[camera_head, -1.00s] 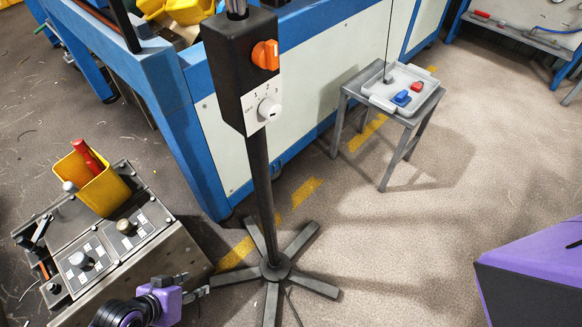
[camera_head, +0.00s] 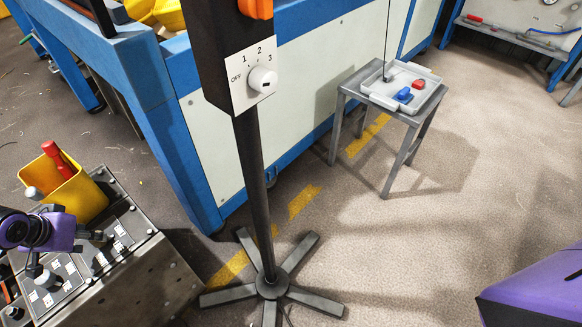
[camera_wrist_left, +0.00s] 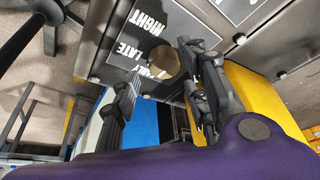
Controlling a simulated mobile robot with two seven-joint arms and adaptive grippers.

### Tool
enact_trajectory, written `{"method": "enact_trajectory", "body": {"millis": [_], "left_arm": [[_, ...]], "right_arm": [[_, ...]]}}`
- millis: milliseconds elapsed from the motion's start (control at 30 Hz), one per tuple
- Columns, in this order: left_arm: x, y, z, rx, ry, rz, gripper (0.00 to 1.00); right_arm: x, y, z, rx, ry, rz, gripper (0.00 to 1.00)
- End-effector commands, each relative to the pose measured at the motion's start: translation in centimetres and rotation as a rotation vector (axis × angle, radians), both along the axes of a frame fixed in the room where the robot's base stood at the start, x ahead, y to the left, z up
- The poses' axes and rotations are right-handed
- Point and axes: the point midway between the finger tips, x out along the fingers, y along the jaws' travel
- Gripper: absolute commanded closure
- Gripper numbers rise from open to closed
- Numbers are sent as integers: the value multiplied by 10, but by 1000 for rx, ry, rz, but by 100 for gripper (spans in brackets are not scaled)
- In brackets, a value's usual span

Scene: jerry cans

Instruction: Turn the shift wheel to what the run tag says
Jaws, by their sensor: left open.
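The shift wheel (camera_wrist_left: 164,62) is a round brass-coloured knob on the dark console in the left wrist view. Beside it a black plate (camera_wrist_left: 150,32) reads NIGHT, LATE and a partly hidden third word, apparently EARLY. My left gripper (camera_wrist_left: 158,72) is open, with its fingers on either side of the knob; contact cannot be told. In the head view this gripper (camera_head: 95,240) is over the console (camera_head: 145,262) and largely hides the knob. I cannot make out a run tag in either view. My right gripper is not in view.
A yellow bin (camera_head: 85,197) with a red-handled tool stands at the console's back. A black post (camera_head: 255,190) with an OFF-1-2-3 selector (camera_head: 262,79) stands to the right on a splayed foot. A small table (camera_head: 345,85) holds a grey tray.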

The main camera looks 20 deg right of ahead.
Motion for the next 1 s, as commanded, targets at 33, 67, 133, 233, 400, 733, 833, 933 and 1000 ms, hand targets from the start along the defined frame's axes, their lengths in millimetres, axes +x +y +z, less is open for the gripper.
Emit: {"method": "enact_trajectory", "body": {"millis": [33,67,133,233,400,733,833,933,1000], "left_arm": [[3,-1,-10,0,1,0,59],[5,-2,-14,1,1,-1,59],[8,-3,-22,1,1,-1,59],[12,-4,-29,0,-1,-1,59],[13,-5,-33,0,-1,-2,59],[13,-4,-32,0,-1,-2,80],[12,-5,-32,0,-1,-2,93],[12,-6,-32,-1,0,-2,98],[12,-8,-31,-4,0,7,98]], "right_arm": [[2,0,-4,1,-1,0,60],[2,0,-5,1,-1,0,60],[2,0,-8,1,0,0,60],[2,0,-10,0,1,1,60],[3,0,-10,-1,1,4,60],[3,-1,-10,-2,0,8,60],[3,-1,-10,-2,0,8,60],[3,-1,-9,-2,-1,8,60],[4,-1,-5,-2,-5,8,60]]}}
